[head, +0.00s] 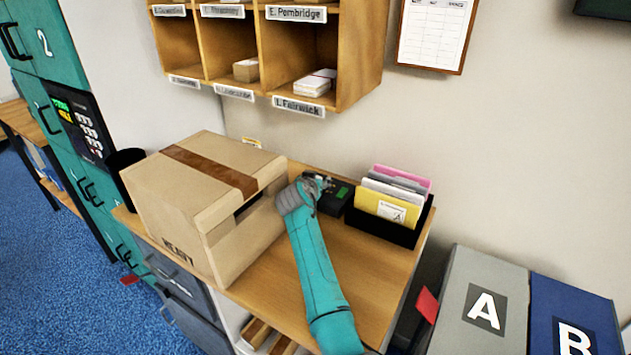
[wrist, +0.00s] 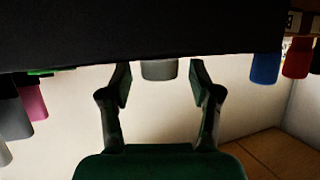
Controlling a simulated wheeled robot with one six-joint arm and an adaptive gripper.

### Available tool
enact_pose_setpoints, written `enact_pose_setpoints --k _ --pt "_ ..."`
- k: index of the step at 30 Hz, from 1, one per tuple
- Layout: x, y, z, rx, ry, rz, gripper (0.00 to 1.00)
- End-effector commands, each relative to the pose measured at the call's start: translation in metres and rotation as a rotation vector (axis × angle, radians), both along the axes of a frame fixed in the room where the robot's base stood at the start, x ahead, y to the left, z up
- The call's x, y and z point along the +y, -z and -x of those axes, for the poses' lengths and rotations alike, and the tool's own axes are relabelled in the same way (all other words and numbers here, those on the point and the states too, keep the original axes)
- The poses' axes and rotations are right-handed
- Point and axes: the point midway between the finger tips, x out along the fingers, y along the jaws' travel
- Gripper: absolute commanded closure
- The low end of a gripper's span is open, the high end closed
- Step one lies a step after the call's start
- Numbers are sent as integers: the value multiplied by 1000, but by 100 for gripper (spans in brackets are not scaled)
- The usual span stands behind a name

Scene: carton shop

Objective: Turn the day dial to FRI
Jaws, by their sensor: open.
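A small black device with a green patch (head: 340,195) sits on the desk at the back, between the carton and the card tray. My gripper (head: 318,181) is at its left side, partly hidden by my teal arm. In the wrist view my gripper (wrist: 160,72) has its two dark green fingers apart. A short grey knob-like piece (wrist: 158,70) shows between the fingertips, below a large dark body (wrist: 150,30). I cannot tell whether the fingers touch it. No dial lettering, FRI included, is readable in either view.
An open-sided brown carton (head: 180,210) stands left of my arm. A black tray (head: 385,232) of coloured cards stands to the right. Wooden pigeonholes (head: 345,60) hang above. Pink (wrist: 33,103), blue (wrist: 265,67) and red (wrist: 297,60) pieces flank the fingers. The desk's front right is clear.

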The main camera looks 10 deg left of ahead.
Motion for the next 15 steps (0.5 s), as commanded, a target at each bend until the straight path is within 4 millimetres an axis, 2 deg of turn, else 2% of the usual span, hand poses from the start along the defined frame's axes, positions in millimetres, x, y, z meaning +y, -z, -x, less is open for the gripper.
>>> enact_pose_setpoints --k 7,15 --pt "1 -5 13 -2 0 -1 37" --pt "2 -18 45 -1 -1 0 37"
